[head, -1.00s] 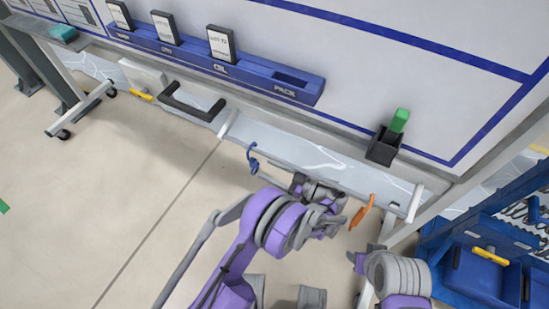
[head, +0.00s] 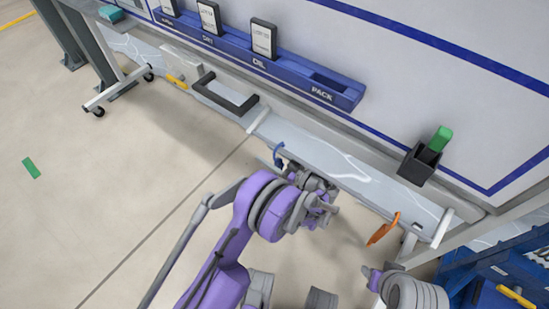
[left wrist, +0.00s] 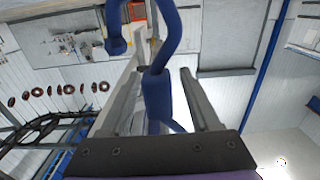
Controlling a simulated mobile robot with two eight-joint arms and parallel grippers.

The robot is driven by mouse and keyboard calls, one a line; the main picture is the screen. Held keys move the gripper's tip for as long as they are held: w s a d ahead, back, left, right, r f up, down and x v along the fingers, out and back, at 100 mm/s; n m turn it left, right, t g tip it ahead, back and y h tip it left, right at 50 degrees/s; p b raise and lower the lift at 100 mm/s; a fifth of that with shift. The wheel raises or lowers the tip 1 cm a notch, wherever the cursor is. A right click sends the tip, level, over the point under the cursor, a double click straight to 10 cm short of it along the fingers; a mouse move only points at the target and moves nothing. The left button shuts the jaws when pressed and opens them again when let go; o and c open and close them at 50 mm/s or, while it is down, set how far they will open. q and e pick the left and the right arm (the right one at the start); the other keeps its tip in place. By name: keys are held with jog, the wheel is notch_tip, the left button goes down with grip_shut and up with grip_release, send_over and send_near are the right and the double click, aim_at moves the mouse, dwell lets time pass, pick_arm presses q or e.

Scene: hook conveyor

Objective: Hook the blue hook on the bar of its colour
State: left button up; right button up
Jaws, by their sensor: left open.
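The blue hook (head: 279,154) hangs at the front edge of the grey ledge under the whiteboard. My left gripper (head: 288,166) is right beside it, largely hidden by my own wrist and arm. In the left wrist view the blue hook (left wrist: 158,92) stands between the two fingers of my open left gripper (left wrist: 163,68), its curved end rising past the tips. Contact with the fingers cannot be told. An orange hook (head: 383,229) hangs at the same ledge farther right. I cannot make out a blue bar. My right gripper is not clearly visible; only part of that arm shows.
A blue tray (head: 340,91) with labelled slots runs along the board. A black holder (head: 418,165) with a green object (head: 440,138) is at the right. A black handle (head: 228,98) juts out at the left. A blue rack (head: 500,270) stands lower right.

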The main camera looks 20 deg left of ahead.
aim_at(281, 162)
pick_arm(q)
grip_shut()
grip_release()
dwell(0.4)
jog(key=shift+d, duration=0.1)
jog(key=p+v, duration=0.1)
jog(key=v, duration=0.9)
jog(key=shift+d+p, duration=0.1)
jog(key=shift+p, duration=0.2)
jog(key=shift+s+d, duration=0.15)
jog(key=shift+d, duration=0.05)
jog(key=shift+s, duration=0.1)
